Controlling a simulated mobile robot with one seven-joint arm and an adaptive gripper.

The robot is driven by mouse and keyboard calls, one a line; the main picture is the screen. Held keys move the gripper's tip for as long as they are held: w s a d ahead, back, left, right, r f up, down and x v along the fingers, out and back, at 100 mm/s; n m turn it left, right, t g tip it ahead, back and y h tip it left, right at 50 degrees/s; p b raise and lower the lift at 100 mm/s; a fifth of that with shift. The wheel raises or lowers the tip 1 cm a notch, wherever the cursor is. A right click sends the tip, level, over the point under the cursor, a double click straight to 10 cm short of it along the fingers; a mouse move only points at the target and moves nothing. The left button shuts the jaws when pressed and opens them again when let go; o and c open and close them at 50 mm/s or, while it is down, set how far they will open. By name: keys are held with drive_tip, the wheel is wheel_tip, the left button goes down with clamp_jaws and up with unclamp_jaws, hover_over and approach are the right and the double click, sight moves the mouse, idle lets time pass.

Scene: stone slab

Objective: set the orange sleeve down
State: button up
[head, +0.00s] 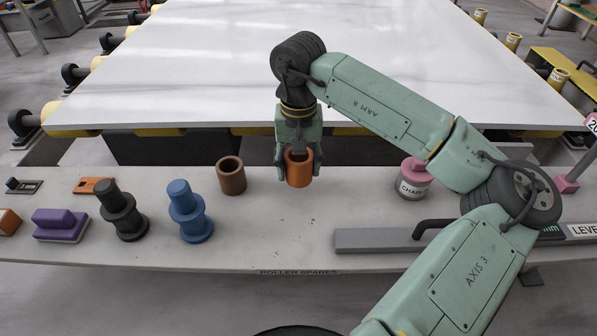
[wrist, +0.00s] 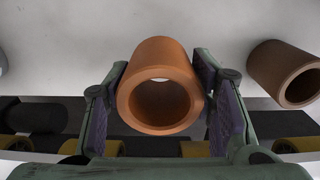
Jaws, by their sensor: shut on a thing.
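The orange sleeve (head: 299,170) is a short hollow cylinder, upright over the narrow bench (head: 270,230) in the head view. My gripper (head: 298,165) is shut on it, one finger on each side. In the wrist view the orange sleeve (wrist: 160,90) sits between the two purple-padded fingers (wrist: 163,95), with its open end towards the camera. I cannot tell whether its lower end touches the bench or is slightly above it.
A brown sleeve (head: 231,176) stands left of my gripper, with a blue spool (head: 189,212) and a black spool (head: 122,211) further left. A pink-topped chalk pot (head: 413,181) and a grey level (head: 385,240) are right. Bench in front is clear.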

sight(298, 175)
wheel_tip(298, 175, down, 3)
drive_tip(key=shift+f+p, duration=0.15)
drive_tip(key=shift+p, duration=0.35)
drive_tip(key=shift+f+b, duration=0.3)
drive_tip(key=shift+b, duration=0.05)
drive_tip(key=o, duration=1.2)
drive_tip(key=shift+r, duration=0.1)
drive_tip(key=shift+r, duration=0.1)
drive_tip(key=shift+r+p, duration=0.25)
drive_tip(key=shift+p, duration=0.25)
wheel_tip(298, 175, up, 12)
drive_tip(key=b, duration=0.2)
drive_tip(key=shift+f, duration=0.2)
